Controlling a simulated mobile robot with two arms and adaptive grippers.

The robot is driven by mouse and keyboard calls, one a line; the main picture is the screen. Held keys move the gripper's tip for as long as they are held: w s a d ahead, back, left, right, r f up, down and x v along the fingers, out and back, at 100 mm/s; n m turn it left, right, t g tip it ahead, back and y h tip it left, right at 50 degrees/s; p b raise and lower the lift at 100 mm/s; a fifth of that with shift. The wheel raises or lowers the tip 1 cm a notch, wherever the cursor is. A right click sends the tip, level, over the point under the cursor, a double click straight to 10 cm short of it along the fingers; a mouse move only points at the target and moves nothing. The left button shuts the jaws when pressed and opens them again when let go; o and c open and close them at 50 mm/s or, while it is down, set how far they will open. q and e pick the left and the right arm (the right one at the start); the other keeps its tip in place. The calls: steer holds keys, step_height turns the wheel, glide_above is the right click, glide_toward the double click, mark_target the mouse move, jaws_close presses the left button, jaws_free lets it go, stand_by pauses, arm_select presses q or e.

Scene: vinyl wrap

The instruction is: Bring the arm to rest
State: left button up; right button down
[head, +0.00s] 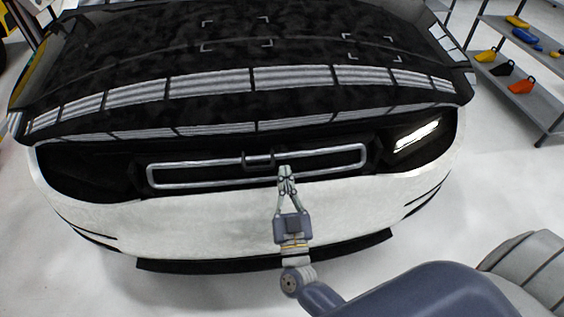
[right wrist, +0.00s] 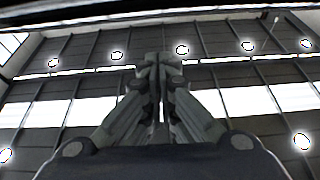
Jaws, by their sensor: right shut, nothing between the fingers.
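My right arm (head: 420,295) comes in from the lower right of the head view. Its gripper (head: 286,170) points up the picture, over the front of a car, and is shut with nothing in it. Its tips overlap the lower edge of the car's silver-framed grille (head: 200,175); I cannot tell whether they touch it. In the right wrist view the gripper (right wrist: 158,62) shows with its fingers together, against a ceiling with lamps. My left gripper is not in view.
The car's white bumper (head: 180,225) and dark glossy hood (head: 150,50) fill the middle. A grey shelf (head: 510,75) with yellow, black, orange and blue items stands at the upper right. The pale floor (head: 60,280) is clear at the lower left.

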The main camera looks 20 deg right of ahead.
steer(key=s+a+f+n+g+y, duration=0.2)
steer(key=s+f+g+y, duration=0.1)
steer(key=f, duration=0.8)
steer(key=s+a+f+n+g+y, duration=0.1)
steer(key=s+f+n+g+y, duration=0.15)
steer(key=f, duration=0.95)
steer(key=s+a+f+n+g+y, duration=0.2)
steer(key=s+f+g+y, duration=0.15)
steer(key=f, duration=0.75)
steer(key=s+d+f+g+h, duration=0.1)
steer(key=s+d+f+g, duration=0.2)
steer(key=s+f, duration=0.3)
steer(key=s+d+f+g+h, duration=0.1)
steer(key=s+f+g, duration=0.3)
steer(key=s, duration=1)
steer(key=s+d+f+g, duration=0.4)
steer(key=s+f, duration=0.4)
steer(key=s, duration=0.3)
steer(key=shift+d+f+m+g+h, duration=0.3)
steer(key=shift+m+h, duration=0.05)
steer(key=shift+h, duration=0.05)
